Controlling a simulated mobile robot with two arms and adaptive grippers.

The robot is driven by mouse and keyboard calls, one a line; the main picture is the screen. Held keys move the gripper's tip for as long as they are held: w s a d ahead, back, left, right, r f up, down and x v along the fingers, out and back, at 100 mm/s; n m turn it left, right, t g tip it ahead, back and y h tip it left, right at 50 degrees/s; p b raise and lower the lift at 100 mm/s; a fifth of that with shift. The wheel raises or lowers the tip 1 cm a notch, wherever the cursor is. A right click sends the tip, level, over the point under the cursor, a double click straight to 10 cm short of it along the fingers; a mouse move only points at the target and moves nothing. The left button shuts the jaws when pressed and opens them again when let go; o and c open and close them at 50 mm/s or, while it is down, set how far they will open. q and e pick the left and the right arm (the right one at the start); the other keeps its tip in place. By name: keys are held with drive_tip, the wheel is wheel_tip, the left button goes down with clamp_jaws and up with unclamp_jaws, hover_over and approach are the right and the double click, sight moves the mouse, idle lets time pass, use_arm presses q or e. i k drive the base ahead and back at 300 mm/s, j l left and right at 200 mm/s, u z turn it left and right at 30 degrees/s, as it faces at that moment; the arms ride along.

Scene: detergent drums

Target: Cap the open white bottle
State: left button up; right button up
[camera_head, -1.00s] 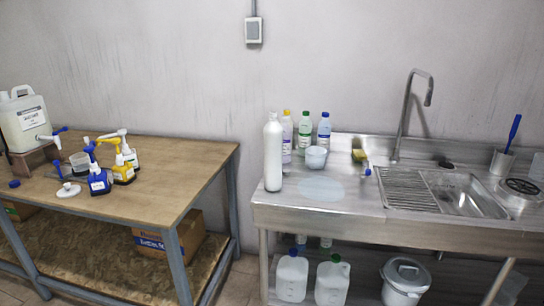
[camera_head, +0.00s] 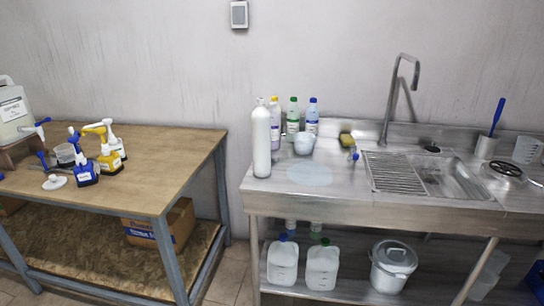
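A tall white bottle (camera_head: 261,140) stands upright at the left end of the steel sink counter. Its narrow top looks uncapped, but it is too small to be sure. Behind it stand a bottle with a yellow cap (camera_head: 275,117), a bottle with a green cap (camera_head: 293,118) and a bottle with a blue cap (camera_head: 312,117). A small white bowl (camera_head: 304,144) sits in front of them. No loose cap can be made out for certain. Neither of my grippers is in view.
The steel counter (camera_head: 330,196) has a sink (camera_head: 455,183) and a tall faucet (camera_head: 401,85). A wooden table (camera_head: 160,165) on the left holds pump bottles. White jugs (camera_head: 283,262) and a lidded bucket (camera_head: 392,264) stand below the counter. A floor gap separates the two.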

sight(261, 117)
drive_tip(key=i+l+u, duration=0.2)
drive_tip(key=l, duration=0.2)
drive_tip(key=i+l+u, duration=0.15)
drive_tip(key=l, duration=0.25)
drive_tip(key=i+l+u, duration=0.2)
drive_tip(key=l, duration=0.2)
drive_tip(key=l+u, duration=0.2)
drive_tip(key=l, duration=0.2)
